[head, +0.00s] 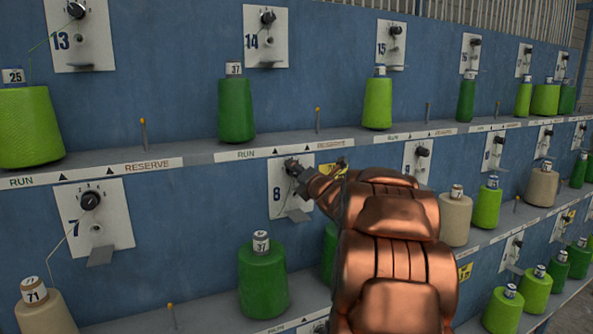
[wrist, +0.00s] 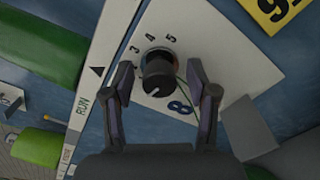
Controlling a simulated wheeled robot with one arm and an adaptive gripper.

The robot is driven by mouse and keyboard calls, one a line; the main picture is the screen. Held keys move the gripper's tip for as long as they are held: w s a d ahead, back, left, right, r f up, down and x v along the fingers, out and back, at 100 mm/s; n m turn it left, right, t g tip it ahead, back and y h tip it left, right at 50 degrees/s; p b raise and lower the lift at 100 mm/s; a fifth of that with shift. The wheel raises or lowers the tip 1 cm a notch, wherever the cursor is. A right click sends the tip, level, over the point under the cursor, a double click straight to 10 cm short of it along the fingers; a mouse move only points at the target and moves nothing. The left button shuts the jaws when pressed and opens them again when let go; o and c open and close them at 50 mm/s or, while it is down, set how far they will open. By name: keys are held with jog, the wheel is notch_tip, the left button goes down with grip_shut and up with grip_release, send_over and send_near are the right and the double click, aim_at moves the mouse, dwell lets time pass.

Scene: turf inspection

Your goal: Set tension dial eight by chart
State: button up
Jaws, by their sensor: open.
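The number eight plate (head: 277,198) is white and sits on the blue wall in the middle row; it also shows rotated in the wrist view (wrist: 232,72). Its dial is a black knob (wrist: 158,72) with a pale mark on its face. Printed 3, 4 and 5 show beside the knob. My gripper (wrist: 160,72) is open, with one finger on each side of the knob and a visible gap to each. In the head view, my copper-coloured arm reaches to the plate, and my gripper (head: 300,171) partly hides the dial. No chart is legible.
Dial seven (head: 90,201) is at left, with more dial plates along the rows. Green cones, such as the one labelled 37 (head: 263,279), stand on the ledges below. A yellow tag (wrist: 277,12) is near plate eight. A metal flap (wrist: 248,128) juts from the plate.

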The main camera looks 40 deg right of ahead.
jog(key=shift+w+d, duration=0.15)
jog(key=shift+w, duration=0.25)
jog(key=shift+c, duration=0.4)
grip_shut()
